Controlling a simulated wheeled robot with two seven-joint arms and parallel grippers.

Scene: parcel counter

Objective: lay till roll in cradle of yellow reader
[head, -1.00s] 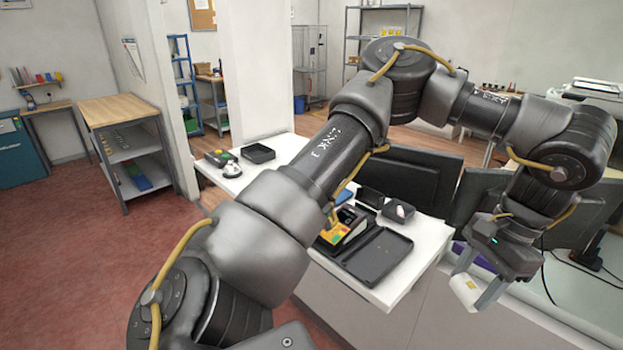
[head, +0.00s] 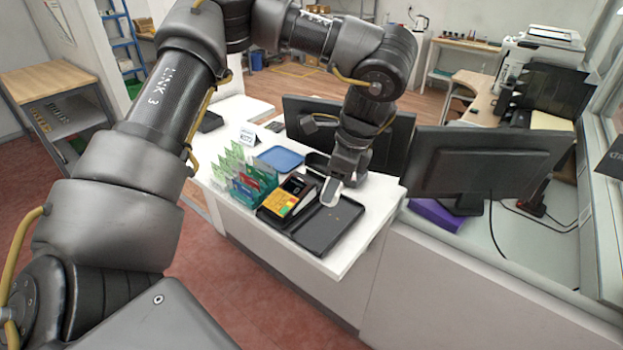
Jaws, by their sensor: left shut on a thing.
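The yellow reader (head: 281,206) stands on the white counter in the head view, with a dark part at its upper right end. My left gripper (head: 332,190) is shut on the white till roll (head: 331,192) and holds it just right of the reader, above the far end of the black tray. Whether the roll touches anything below it I cannot tell. The cradle cannot be made out clearly at this size. My right gripper is not in view.
The flat black tray (head: 330,226) lies right of the reader. Green, red and blue cards (head: 246,178) stand close to its left. A blue tray (head: 280,158) lies behind. Two monitors (head: 490,165) stand behind and right of the counter (head: 372,226). A purple object (head: 436,214) lies under one.

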